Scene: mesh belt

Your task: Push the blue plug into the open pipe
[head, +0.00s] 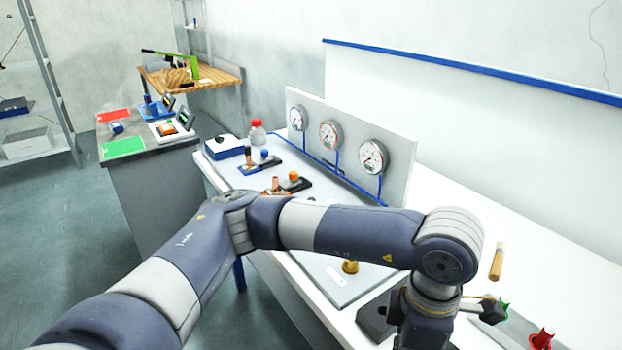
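A small blue round piece (264,154), possibly the blue plug, stands on a dark stand at the far left of the white table. A copper upright pipe (248,156) is just left of it on a blue base. I cannot tell whether that pipe is open. My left arm crosses the front of the table. My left gripper (424,335) points down at the bottom edge, far to the right of the blue piece. Its fingertips are out of the picture, so its opening and any held thing are hidden. My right gripper is not in view.
A panel with three gauges (330,134) stands along the back of the white table (520,260). A wooden-handled tool (497,262), a green piece (504,306) and a red piece (541,339) lie right.

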